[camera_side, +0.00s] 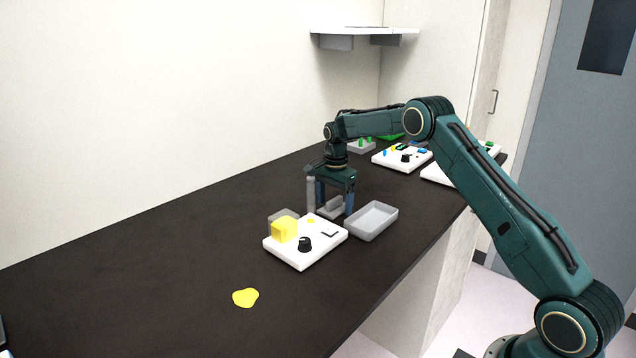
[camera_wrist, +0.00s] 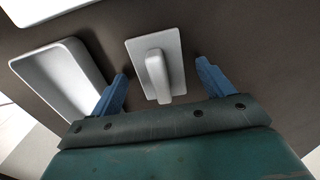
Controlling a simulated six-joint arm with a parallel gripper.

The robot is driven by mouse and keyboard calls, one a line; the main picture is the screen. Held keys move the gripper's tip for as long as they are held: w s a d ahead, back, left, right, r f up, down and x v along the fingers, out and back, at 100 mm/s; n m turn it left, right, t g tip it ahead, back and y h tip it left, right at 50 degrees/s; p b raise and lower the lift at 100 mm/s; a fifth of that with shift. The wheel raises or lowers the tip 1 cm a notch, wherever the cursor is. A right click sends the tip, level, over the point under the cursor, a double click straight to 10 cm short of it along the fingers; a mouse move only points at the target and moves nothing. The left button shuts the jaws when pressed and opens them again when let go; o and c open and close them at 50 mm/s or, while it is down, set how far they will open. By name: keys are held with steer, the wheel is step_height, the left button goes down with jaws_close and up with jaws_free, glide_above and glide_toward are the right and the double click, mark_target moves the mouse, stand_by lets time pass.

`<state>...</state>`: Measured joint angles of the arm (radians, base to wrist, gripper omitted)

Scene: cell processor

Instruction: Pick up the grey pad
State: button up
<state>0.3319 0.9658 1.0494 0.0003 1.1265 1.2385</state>
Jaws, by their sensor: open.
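The grey pad (camera_wrist: 172,52) is a flat light-grey rectangular plate with a raised rounded handle (camera_wrist: 157,76) on top. It lies on the dark bench, and in the side view the pad (camera_side: 332,207) is partly hidden by my gripper. My gripper (camera_side: 334,205) points down over the pad. Its two blue fingers are apart, one on each side of the handle, and in the wrist view the open gripper (camera_wrist: 163,75) shows a gap on both sides of the handle. Neither finger appears to touch it.
A grey open tray (camera_side: 371,221) stands just right of the pad. A white device (camera_side: 301,259) with a yellow block (camera_side: 285,230) and black knob is in front. A grey cylinder (camera_side: 311,194) stands close left of my gripper. A yellow blob (camera_side: 245,298) lies on the front bench.

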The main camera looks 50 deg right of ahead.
mark_target(335, 199)
steer(key=shift+f, duration=0.15)
stand_by(0.3)
steer(key=c, duration=1.1)
steer(key=shift+o, duration=0.2)
step_height(335, 199, up, 20)
stand_by(0.5)
steer(key=shift+o, duration=0.7)
steer(key=c, duration=0.6)
